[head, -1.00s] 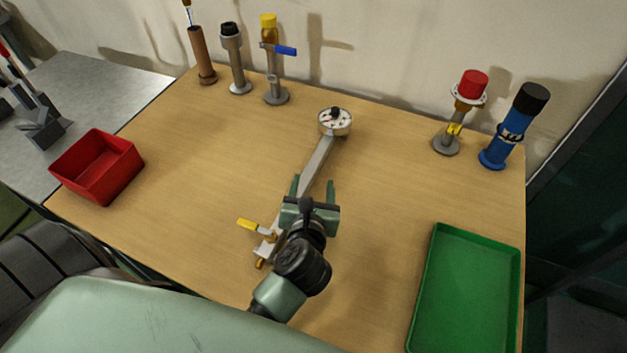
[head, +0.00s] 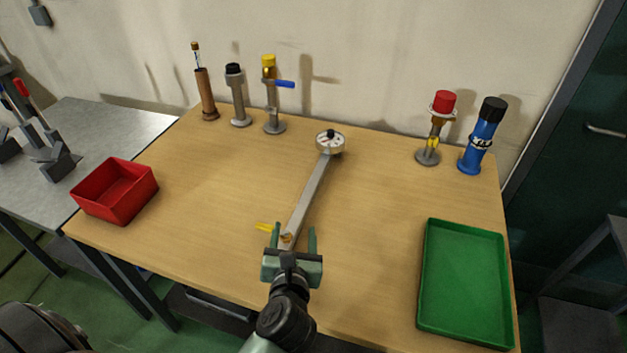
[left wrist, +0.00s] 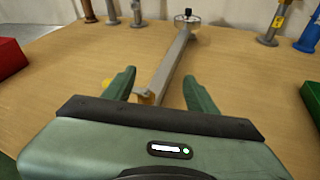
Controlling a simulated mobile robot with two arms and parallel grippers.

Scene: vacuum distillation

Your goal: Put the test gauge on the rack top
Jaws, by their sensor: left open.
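The test gauge looks to be the round white dial (head: 330,141) with a black knob, at the far end of a long grey bar (head: 309,196) on the wooden table. A yellow lever (head: 265,227) shows at the bar's near end. My left gripper (head: 295,232) is open and empty, with its fingers on either side of the bar's near end in the picture. I cannot tell its height over the bar. In the left wrist view the dial (left wrist: 187,17) is beyond the open fingers. I cannot make out a clear rack top. My right gripper is not in view.
A red bin (head: 115,191) stands at the left and a green tray (head: 466,285) at the right. Several upright fittings line the back, including a blue cylinder (head: 478,140). A grey side table (head: 110,122) holds dark holders.

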